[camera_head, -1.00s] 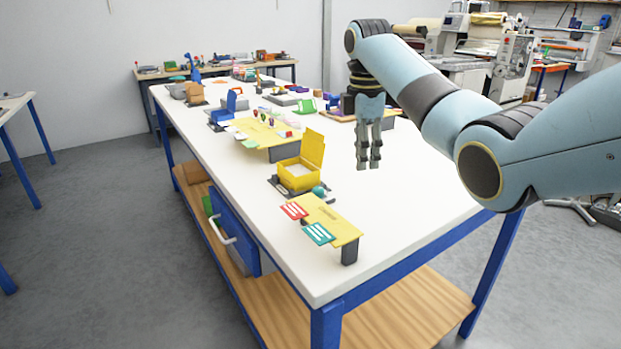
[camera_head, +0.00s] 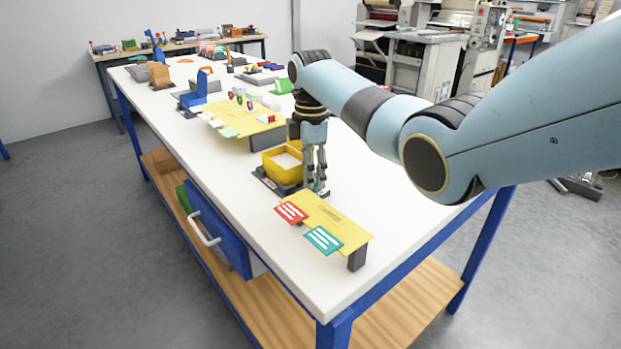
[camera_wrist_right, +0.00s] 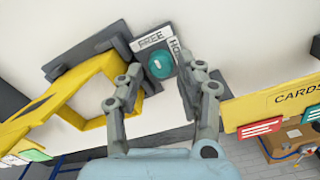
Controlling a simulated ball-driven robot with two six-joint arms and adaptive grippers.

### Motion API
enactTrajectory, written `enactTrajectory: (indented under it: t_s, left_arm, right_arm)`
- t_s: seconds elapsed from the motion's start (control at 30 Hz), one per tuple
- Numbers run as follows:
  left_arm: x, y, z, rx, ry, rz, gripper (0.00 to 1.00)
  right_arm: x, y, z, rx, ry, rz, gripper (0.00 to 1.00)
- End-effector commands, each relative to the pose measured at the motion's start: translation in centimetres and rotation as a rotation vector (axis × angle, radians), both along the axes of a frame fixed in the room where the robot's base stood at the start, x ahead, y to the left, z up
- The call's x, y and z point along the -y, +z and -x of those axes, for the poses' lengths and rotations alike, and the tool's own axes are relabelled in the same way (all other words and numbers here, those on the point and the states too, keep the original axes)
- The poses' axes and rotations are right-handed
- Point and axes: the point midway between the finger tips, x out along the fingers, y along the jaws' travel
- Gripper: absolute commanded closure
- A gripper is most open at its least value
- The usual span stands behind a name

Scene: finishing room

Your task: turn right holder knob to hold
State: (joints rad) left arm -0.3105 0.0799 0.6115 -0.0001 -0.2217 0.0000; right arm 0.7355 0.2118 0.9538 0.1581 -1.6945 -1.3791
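The holder knob is a round teal knob (camera_wrist_right: 160,65) on a small plate (camera_wrist_right: 150,40). The plate reads FREE, and a second label starting HO is partly covered. My right gripper (camera_wrist_right: 160,72) is open, its fingertips on either side of the knob; I cannot tell whether they touch it. In the head view my right gripper (camera_head: 317,190) points down beside the yellow holder box (camera_head: 272,165), and its fingers largely hide the knob. The box also shows at the left of the wrist view (camera_wrist_right: 88,75). My left gripper is not in view.
A yellow card stand (camera_head: 325,218), with a red card (camera_head: 290,212) and a teal card (camera_head: 323,240), is just in front of my right gripper. A larger yellow board (camera_head: 240,118) with small items stands behind the box. The white table top (camera_head: 420,207) is clear at the right.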

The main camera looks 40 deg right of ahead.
Motion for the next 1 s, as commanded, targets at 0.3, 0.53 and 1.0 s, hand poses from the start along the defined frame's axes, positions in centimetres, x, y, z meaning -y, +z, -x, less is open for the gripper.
enactTrajectory:
  t_s: [0.3, 0.53, 1.0]
  left_arm:
    - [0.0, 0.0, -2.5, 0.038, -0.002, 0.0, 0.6]
    - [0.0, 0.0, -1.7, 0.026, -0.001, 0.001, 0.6]
    - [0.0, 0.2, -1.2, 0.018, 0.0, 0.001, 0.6]
  right_arm:
    - [0.0, -1.7, 0.0, 0.001, 0.001, 0.0, 0.63]
    - [0.0, -1.7, 0.0, 0.001, 0.001, 0.0, 0.74]
    - [0.0, -1.6, 0.0, -0.001, -0.018, 0.0, 1.0]
